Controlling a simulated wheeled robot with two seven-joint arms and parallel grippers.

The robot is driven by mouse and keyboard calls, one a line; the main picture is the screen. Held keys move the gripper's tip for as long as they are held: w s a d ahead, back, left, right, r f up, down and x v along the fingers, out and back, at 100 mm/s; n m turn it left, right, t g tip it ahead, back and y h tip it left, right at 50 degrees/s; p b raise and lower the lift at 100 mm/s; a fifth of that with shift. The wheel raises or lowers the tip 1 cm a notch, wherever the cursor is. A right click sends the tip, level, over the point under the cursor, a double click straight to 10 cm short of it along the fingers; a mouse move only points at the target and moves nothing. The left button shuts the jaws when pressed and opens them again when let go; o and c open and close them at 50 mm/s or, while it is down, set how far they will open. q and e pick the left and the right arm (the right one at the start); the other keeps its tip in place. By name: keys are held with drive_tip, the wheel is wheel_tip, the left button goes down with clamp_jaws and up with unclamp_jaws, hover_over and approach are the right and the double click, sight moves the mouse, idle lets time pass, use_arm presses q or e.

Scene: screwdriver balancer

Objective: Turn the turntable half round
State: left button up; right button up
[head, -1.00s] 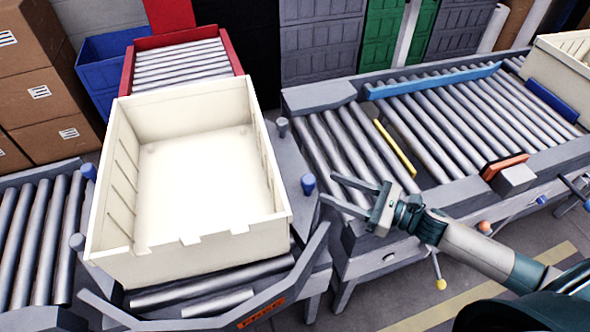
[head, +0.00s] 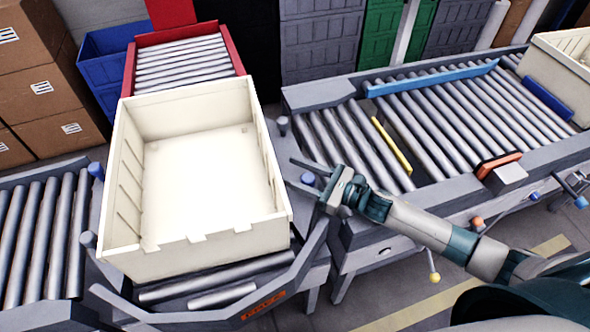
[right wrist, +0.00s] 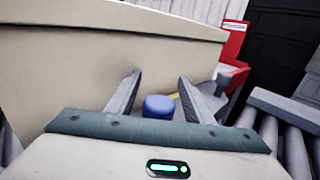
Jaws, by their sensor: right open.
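The turntable (head: 312,262) is a grey roller frame with a cream tote (head: 135,262) standing on it. Part of its rollers (head: 222,297) shows below the tote's near side; the rest is hidden. A short post with a blue knob (head: 308,179) stands at its right edge. My right gripper (head: 296,172) is open beside the tote, at that blue knob. In the right wrist view the blue knob (right wrist: 158,107) appears between the two open fingers (right wrist: 160,77); contact cannot be told. My left gripper is not in view.
A roller conveyor (head: 430,125) with a yellow bar and a blue rail stands at right. A red-sided roller lane (head: 240,60) lies behind the turntable, and another conveyor (head: 40,235) at left. Cardboard boxes (head: 45,65) are stacked at far left.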

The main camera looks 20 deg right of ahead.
clamp_jaws()
drive_tip(key=shift+w, duration=0.1)
